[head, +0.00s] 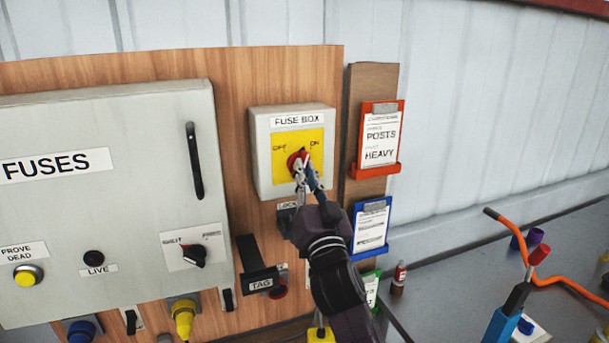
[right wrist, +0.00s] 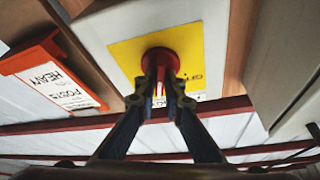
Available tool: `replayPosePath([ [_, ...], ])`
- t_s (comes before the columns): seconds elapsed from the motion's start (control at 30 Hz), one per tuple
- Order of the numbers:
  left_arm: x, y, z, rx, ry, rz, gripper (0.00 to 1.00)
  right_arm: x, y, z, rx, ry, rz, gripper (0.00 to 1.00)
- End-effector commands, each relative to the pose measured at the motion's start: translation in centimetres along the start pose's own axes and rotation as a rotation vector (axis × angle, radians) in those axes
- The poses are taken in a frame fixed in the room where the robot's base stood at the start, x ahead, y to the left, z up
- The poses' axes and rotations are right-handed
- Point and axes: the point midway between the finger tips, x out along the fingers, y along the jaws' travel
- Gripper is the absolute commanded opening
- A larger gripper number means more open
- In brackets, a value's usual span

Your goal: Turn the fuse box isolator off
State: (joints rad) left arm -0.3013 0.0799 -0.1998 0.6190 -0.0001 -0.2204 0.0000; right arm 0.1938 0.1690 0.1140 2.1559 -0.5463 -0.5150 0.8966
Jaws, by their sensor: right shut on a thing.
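The fuse box isolator (head: 261,152) is a light grey box labelled FUSE BOX, mounted on a wooden board. Its yellow plate (head: 283,142) carries the marks OFF on the left and ON on the right. A red rotary knob (head: 297,158) sits in the middle of the plate; it also shows in the right wrist view (right wrist: 160,58). My right gripper (head: 303,171) is shut on the red knob, with a finger on each side in the right wrist view (right wrist: 162,85). The fingers partly hide the knob, so its exact angle is unclear. My left gripper is out of view.
A large grey FUSES cabinet (head: 110,205) with a black handle stands left of the isolator. Red (head: 375,170) and blue (head: 370,242) document holders hang at the right. A TAG holder (head: 262,283) is below. A grey worktop (head: 450,265) with tools extends right.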

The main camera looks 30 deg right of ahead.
Motion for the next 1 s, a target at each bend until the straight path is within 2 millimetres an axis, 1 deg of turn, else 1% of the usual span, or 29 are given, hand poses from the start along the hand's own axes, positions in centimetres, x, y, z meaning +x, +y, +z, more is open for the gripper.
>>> replayPosePath([
  [0.63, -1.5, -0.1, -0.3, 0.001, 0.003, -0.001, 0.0, 0.1, 0.2, -0.2, -0.574, -0.001, -0.237, 0.0],
  [1.0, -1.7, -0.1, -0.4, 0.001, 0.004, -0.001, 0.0, 0.1, 0.3, -0.2, -0.862, -0.001, -0.356, 0.0],
])
